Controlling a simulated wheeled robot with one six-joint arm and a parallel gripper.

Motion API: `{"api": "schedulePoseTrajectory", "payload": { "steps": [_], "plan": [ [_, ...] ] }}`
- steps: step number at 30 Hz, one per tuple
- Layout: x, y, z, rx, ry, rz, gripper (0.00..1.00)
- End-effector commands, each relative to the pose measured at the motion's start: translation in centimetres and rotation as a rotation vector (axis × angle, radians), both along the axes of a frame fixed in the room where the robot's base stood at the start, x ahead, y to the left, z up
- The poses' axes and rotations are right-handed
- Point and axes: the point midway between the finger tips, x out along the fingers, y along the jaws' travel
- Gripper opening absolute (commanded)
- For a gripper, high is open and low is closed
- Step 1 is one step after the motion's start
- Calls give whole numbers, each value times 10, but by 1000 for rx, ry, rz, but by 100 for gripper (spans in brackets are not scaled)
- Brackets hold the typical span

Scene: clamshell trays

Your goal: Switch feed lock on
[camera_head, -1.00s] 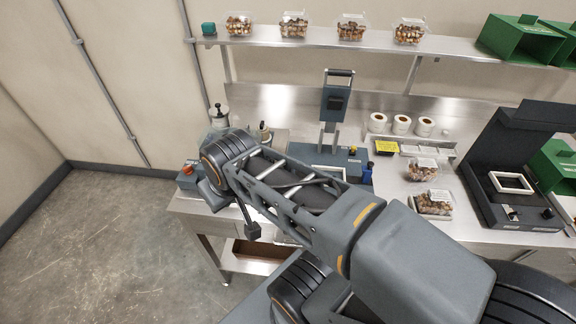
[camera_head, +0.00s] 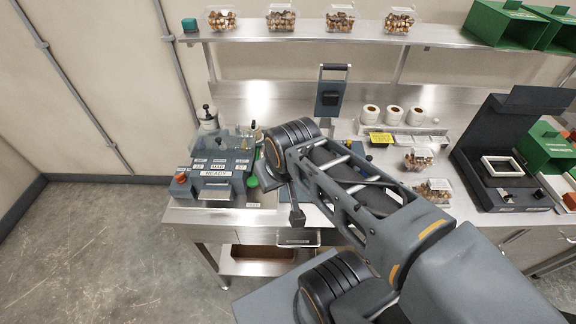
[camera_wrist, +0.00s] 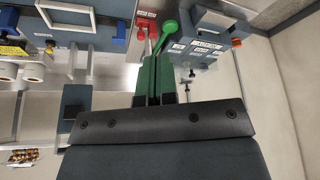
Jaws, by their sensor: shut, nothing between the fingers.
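A grey-blue machine (camera_head: 222,170) with several labels, one reading READY, stands at the bench's left end. It also shows in the wrist view (camera_wrist: 208,48). An orange-red knob (camera_head: 181,178) is on its left side, and a green round part (camera_head: 252,182) is at its right. In the wrist view a green ball-ended lever (camera_wrist: 170,27) stands beside a red block (camera_wrist: 147,20) with white labels. I cannot read which control is the feed lock. My gripper (camera_wrist: 158,60) has green fingers, shut and empty, just short of the lever and red block. Contact is unclear. My arm hides it in the head view.
A blue-grey station (camera_head: 331,98) with a handle stands behind my arm. Label rolls (camera_head: 393,116), filled clear trays (camera_head: 419,160) and a dark open-lidded machine (camera_head: 512,150) are to the right. A shelf (camera_head: 300,37) runs above. Floor at left is clear.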

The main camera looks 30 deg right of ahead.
Motion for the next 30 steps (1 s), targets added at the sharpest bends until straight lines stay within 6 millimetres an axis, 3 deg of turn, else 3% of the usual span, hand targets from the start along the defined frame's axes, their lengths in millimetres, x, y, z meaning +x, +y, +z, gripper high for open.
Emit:
{"api": "schedulePoseTrajectory", "payload": {
  "steps": [4, 8, 15, 21, 25, 30],
  "plan": [
    [4, -4, -7, 45, 28, -79, 0],
    [20, -22, -30, 225, 128, -392, 0],
    [66, -87, -75, 744, 373, -1221, 0],
    [90, -150, -100, 1109, 535, -1696, 0],
    [95, -177, -107, 1253, 601, -1850, 0],
    [97, -189, -108, 1319, 633, -1914, 0]
  ]
}}
